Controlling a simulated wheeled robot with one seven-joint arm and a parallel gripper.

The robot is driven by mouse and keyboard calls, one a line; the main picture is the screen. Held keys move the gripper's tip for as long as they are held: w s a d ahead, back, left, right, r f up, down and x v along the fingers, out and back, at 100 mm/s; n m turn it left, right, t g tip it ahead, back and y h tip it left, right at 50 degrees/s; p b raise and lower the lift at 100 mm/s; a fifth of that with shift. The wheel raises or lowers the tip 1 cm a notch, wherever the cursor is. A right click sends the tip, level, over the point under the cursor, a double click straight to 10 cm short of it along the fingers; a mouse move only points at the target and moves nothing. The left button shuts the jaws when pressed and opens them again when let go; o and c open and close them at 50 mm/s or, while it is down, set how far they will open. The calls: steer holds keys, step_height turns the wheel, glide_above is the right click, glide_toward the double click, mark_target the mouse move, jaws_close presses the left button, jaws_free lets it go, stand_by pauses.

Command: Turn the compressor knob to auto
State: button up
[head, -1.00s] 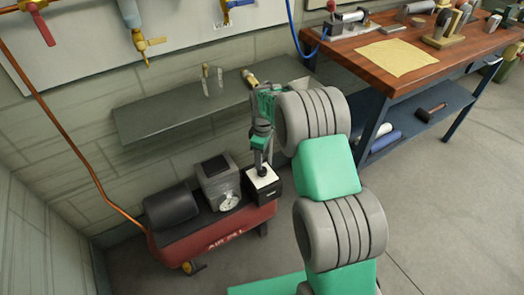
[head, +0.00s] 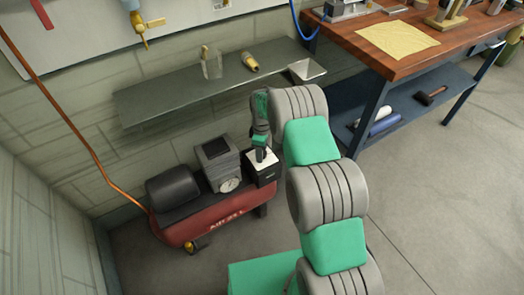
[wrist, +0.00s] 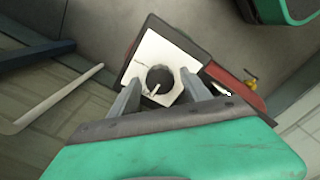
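The red compressor (head: 215,224) stands on the floor against the wall, with a black box (head: 264,180) on its right end. The box's white top plate (wrist: 178,50) carries a dark round knob (wrist: 159,75) with a pale pointer line toward the plate's lower edge in the wrist view. Markings on the plate are too small to read. My gripper (wrist: 160,79) is open, with one grey finger on each side of the knob; I cannot tell whether they touch it. In the head view my gripper (head: 261,153) hangs over the plate and hides the knob.
A grey box with a dial gauge (head: 229,185) and a black cylinder (head: 173,191) sit left of the knob box. A grey wall shelf (head: 170,101) is above, holding small items. A wooden workbench (head: 385,68) stands at the right. Floor to the right is clear.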

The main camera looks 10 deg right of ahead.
jaws_close()
stand_by(0.4)
steer(key=shift+m, duration=0.3)
steer(key=m+b, duration=0.2)
steer(key=m, duration=0.1)
steer(key=shift+m, duration=0.4)
steer(key=m+b, duration=0.1)
steer(key=m, duration=0.3)
steer(key=m+b, duration=0.1)
steer(key=m, duration=0.4)
steer(key=shift+w, duration=0.1)
steer(key=shift+m, duration=2.3)
